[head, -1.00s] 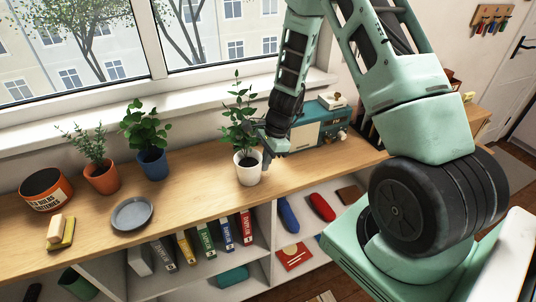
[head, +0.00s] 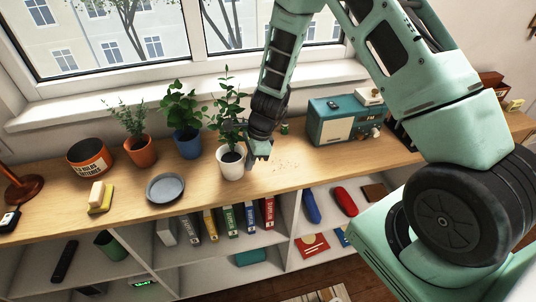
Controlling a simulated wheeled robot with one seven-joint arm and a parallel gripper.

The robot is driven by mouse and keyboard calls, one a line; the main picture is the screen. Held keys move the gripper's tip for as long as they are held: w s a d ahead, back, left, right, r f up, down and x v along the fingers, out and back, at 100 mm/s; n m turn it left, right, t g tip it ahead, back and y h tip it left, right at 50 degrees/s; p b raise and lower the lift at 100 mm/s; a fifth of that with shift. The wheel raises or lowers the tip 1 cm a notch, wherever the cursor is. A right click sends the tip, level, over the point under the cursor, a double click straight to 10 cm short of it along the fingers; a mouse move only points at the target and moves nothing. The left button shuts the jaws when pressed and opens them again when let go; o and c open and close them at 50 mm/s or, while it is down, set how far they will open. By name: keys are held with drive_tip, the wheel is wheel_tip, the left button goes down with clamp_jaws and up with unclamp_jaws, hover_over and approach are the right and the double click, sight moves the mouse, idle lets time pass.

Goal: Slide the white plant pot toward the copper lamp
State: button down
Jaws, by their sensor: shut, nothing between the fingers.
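The white plant pot (head: 231,165) stands upright on the wooden shelf top (head: 330,161), with a leafy green plant in it. My gripper (head: 256,158) is shut and empty, low over the shelf top at the right side of the pot. It is at or very close to the pot's wall; I cannot tell whether they touch. The copper lamp (head: 22,190) is at the far left edge, with only its base and lower stem in view.
Between pot and lamp stand a blue pot (head: 188,144), a terracotta pot (head: 140,152), a grey dish (head: 165,188), an orange-black tin (head: 88,158) and a yellow sponge-like block (head: 100,203). A teal radio (head: 343,120) stands right.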

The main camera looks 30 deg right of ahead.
drive_tip(key=shift+a, duration=0.15)
drive_tip(key=shift+r, duration=0.1)
drive_tip(key=shift+r+p, duration=0.6)
drive_tip(key=shift+p, duration=0.05)
drive_tip(key=p+v, duration=0.7)
drive_tip(key=v, duration=0.1)
drive_tip(key=shift+d+r, duration=0.25)
drive_tip(key=shift+d, duration=0.05)
